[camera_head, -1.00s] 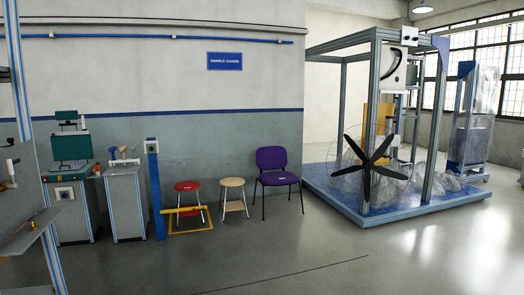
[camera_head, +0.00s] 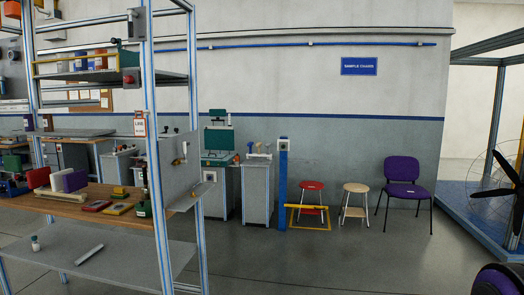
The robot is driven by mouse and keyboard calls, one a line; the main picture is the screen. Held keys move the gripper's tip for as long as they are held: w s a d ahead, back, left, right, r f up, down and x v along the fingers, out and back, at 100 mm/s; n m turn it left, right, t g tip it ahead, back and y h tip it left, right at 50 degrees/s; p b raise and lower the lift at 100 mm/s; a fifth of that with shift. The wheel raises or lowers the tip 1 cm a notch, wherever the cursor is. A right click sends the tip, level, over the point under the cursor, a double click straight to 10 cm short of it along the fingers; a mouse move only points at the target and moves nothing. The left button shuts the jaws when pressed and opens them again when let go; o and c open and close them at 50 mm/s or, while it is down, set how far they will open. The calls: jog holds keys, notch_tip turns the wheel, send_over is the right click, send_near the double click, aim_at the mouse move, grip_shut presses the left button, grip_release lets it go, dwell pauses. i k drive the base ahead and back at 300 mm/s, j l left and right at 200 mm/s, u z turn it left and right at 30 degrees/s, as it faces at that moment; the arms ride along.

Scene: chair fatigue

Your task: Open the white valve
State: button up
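A small pale lever-like fitting (camera_head: 181,155) is on the grey upright panel (camera_head: 178,175) at the right end of the workbench shelving, left of centre. It may be the white valve, but it is too small for me to tell its type or whether it is open or closed. A second small fitting (camera_head: 196,194) sits lower on the same panel. My gripper is not in view.
Metal-framed shelving (camera_head: 160,220) with loaded shelves fills the left. Grey cabinets (camera_head: 257,193), a blue post (camera_head: 282,185), two stools (camera_head: 311,187) and a purple chair (camera_head: 405,180) stand along the wall. A caged fan (camera_head: 507,180) is at right. The central floor is clear.

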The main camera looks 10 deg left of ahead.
aim_at(185, 151)
jog(key=i+j+u, duration=0.1)
jog(key=u, duration=0.25)
jog(key=j+u, duration=0.1)
jog(key=u, duration=0.25)
jog(key=i+u, duration=0.15)
jog(key=u, duration=0.15)
jog(key=i+j, duration=0.15)
jog(key=i, duration=0.2)
jog(key=i+j, duration=0.15)
jog(key=i, duration=0.2)
